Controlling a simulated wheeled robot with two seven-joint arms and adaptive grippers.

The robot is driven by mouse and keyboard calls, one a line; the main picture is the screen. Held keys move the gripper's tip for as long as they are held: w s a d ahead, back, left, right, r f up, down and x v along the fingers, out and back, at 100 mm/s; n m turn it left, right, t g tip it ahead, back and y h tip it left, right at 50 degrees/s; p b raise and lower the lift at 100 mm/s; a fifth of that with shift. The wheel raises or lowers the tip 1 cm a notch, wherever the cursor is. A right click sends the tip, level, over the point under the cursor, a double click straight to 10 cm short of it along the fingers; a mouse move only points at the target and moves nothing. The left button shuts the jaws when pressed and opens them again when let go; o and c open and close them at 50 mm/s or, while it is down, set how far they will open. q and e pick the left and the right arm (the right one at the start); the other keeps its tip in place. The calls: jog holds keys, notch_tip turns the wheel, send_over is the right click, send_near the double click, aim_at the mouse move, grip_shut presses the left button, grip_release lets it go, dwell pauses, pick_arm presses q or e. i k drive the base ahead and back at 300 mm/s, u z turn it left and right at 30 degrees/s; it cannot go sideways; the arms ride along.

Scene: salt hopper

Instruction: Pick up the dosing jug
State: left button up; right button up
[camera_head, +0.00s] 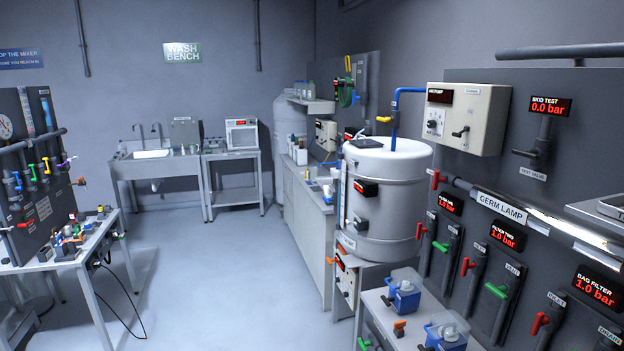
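I cannot pick out the dosing jug with certainty. Two blue containers with clear upper parts stand on a low white bench at the lower right: a farther one (403,297) and a nearer one (446,338), partly cut by the bottom edge. Small bottles and containers (300,152) stand on the long counter along the right wall, too small to tell apart. Neither of my grippers is in view.
A white cylindrical tank (388,200) stands behind the low bench. A dark panel with gauges and valve handles (503,237) fills the right. A cluttered table (75,240) stands at left, a sink bench (150,155) at the back. The middle floor (215,270) is clear.

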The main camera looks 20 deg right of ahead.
aim_at(312, 173)
jog(key=u, duration=0.3)
jog(key=i, duration=2.8)
jog(key=z, duration=0.3)
jog(key=i, duration=2)
jog(key=z, duration=0.55)
